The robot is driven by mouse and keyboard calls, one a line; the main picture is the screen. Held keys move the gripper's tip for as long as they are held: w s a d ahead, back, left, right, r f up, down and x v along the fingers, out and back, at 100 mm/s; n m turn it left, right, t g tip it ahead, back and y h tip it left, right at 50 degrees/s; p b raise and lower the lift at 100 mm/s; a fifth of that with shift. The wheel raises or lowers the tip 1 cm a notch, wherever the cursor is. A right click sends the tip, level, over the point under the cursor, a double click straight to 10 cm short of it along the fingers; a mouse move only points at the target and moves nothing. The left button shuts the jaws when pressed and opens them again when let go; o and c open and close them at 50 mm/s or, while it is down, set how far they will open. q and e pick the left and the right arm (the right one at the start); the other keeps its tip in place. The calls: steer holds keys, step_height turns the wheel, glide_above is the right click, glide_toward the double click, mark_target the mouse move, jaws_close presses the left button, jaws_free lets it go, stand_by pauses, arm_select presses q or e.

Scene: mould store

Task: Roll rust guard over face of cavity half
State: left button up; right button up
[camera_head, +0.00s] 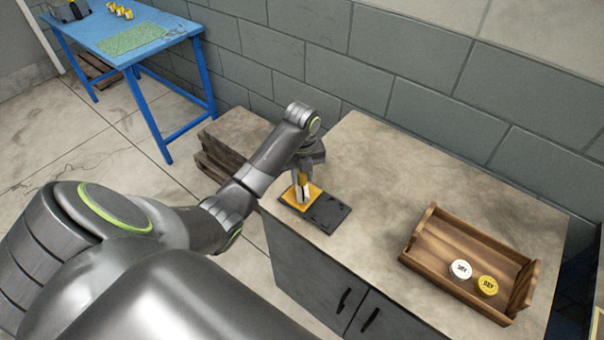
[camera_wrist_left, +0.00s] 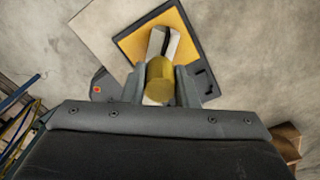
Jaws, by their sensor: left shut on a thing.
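My left gripper (camera_head: 303,176) is shut on a roller-like tool with a yellow handle (camera_wrist_left: 160,78), upright over the counter. The tool's pale and dark lower end (camera_wrist_left: 163,43) is over a yellow pad (camera_head: 288,194) in a dark flat tray; contact is unclear. The pad also shows in the left wrist view (camera_wrist_left: 131,44), with the tray's dark rim (camera_wrist_left: 206,82) around it. The tray's dark right part (camera_head: 328,212) is bare. I cannot identify the cavity half in either view. My right gripper is not in view.
The counter (camera_head: 375,160) has free room behind and right of the pad. A wooden tray (camera_head: 440,258) holds a white round tin (camera_head: 460,269) and a yellow one (camera_head: 487,285). A blue table (camera_head: 150,30) with a green mat (camera_head: 133,38) stands far left.

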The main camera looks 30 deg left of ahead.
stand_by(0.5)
arm_select(q)
steer(key=shift+s+f, duration=0.1)
steer(key=shift+f, duration=0.05)
stand_by(0.8)
steer(key=shift+p, duration=0.3)
step_height(320, 180, up, 7)
steer(key=p, duration=0.8)
stand_by(0.5)
